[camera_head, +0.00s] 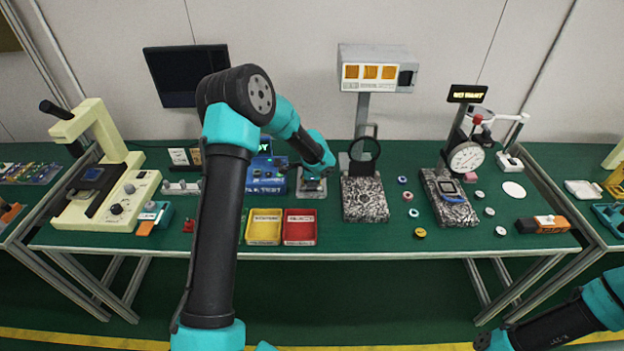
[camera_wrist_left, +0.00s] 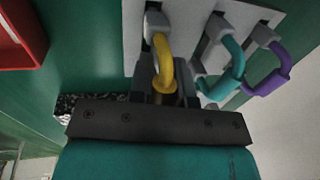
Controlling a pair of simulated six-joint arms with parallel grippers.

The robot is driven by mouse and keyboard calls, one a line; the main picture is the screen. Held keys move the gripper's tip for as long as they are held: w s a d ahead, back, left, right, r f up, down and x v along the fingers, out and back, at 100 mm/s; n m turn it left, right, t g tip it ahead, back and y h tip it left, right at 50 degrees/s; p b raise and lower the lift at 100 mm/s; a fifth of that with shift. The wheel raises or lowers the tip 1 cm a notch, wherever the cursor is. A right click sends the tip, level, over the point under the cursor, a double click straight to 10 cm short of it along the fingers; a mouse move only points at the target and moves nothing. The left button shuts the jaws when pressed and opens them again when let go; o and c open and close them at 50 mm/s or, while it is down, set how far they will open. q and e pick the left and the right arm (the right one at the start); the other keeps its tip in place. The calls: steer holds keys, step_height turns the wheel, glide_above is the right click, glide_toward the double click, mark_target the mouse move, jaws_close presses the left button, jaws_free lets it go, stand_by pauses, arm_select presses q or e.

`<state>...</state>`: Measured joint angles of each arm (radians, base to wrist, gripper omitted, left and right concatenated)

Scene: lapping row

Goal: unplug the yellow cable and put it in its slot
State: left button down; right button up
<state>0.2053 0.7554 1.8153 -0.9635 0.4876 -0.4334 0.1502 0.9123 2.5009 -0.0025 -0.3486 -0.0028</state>
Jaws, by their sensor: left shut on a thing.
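The yellow cable (camera_wrist_left: 164,55) shows in the left wrist view as a short curved loop. Its upper end meets a grey block (camera_wrist_left: 156,22) at the pale grey panel (camera_wrist_left: 190,15); its lower end runs between my left gripper's fingers (camera_wrist_left: 162,88). The left gripper is shut on that lower end; the fingers hide whether it is seated in a socket. In the head view my left gripper (camera_head: 313,182) is over the small panel behind the red tray, and the cable is too small to make out. My right gripper (camera_head: 488,342) is at the bottom right edge, its jaws unclear.
A teal cable (camera_wrist_left: 235,60) and a purple cable (camera_wrist_left: 275,75) sit close beside the yellow one. A red tray (camera_head: 300,228), a yellow tray (camera_head: 263,228), a blue test box (camera_head: 262,178) and a speckled stone stand (camera_head: 364,200) surround the panel.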

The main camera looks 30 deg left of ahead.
arm_select(q)
steer(key=shift+f, duration=0.35)
steer(key=c, duration=1)
jaws_free()
steer(key=s+r, duration=0.1)
steer(key=r, duration=0.4)
steer(key=s+d+r, duration=0.1)
steer(key=r, duration=0.5)
steer(key=s+r, duration=0.1)
steer(key=r, duration=0.5)
steer(key=shift+d+r, duration=0.1)
steer(key=shift+d, duration=0.25)
